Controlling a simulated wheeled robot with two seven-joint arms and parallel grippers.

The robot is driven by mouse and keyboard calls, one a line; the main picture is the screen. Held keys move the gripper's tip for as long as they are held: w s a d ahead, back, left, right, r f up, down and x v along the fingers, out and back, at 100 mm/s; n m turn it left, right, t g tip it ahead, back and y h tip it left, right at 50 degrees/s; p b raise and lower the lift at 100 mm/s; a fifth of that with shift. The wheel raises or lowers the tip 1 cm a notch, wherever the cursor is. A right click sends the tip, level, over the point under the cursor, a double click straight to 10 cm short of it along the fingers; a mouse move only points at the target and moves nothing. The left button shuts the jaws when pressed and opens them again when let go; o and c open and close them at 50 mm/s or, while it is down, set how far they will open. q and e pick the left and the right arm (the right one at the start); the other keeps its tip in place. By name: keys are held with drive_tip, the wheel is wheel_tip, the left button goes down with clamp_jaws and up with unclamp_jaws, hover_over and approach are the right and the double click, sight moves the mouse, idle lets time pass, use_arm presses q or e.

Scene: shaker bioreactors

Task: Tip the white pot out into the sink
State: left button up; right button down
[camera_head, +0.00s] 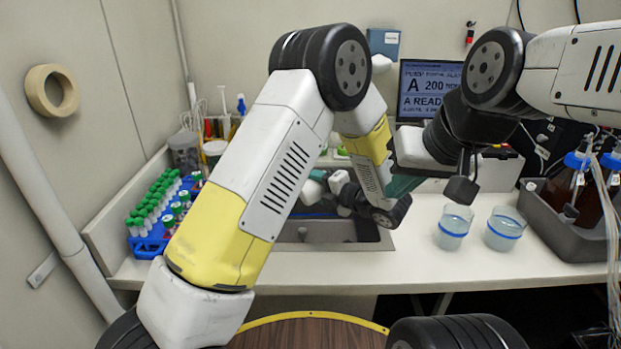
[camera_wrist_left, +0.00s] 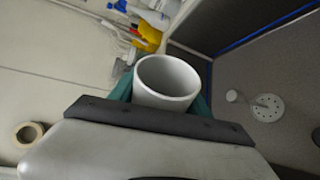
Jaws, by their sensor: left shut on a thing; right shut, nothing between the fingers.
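The white pot (camera_wrist_left: 167,85) is held between the teal fingers of my left gripper (camera_wrist_left: 160,92), its round mouth facing the left wrist camera. No contents show inside its pale interior. In the head view the pot (camera_head: 311,188) is small and partly hidden by my left arm, so its tilt is hard to tell. My left gripper (camera_head: 318,176) is over the sink (camera_head: 372,245). In the left wrist view the grey sink basin (camera_wrist_left: 295,85) lies to the right of the pot, with a round drain (camera_wrist_left: 267,108). My right gripper (camera_head: 400,187) is shut and empty, right of my left forearm.
A blue rack (camera_head: 150,245) of green-capped tubes stands left of the sink. Two clear beakers (camera_head: 452,232) (camera_head: 503,232) stand right of it. A grey tray (camera_head: 575,240) with brown bottles is farther right. A screen (camera_head: 428,85) stands behind. Counter between sink and beakers is clear.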

use_arm(q)
drive_tip(key=shift+w+d+m+y, duration=0.1)
drive_tip(key=shift+m+y, duration=0.4)
drive_tip(key=shift+m, duration=0.3)
drive_tip(key=shift+d, duration=0.1)
drive_tip(key=shift+w+d+r+m+y, duration=0.2)
drive_tip(key=shift+r+m+y, duration=0.25)
drive_tip(key=shift+m, duration=0.65)
drive_tip(key=shift+r, duration=0.1)
drive_tip(key=shift+s+a+r+n+h, duration=0.1)
drive_tip(key=shift+a+r+n+h, duration=0.15)
drive_tip(key=shift+n, duration=0.2)
drive_tip(key=shift+s+r+n+h, duration=0.1)
drive_tip(key=shift+r+n, duration=0.2)
drive_tip(key=shift+n, duration=0.15)
drive_tip(key=shift+s+a+f+n+h, duration=0.15)
drive_tip(key=shift+n+h, duration=0.2)
drive_tip(key=shift+n, duration=0.35)
drive_tip(key=shift+w+a+f+n+h, duration=0.1)
drive_tip(key=shift+n+h, duration=0.25)
drive_tip(key=shift+n, duration=0.35)
drive_tip(key=shift+r, duration=0.1)
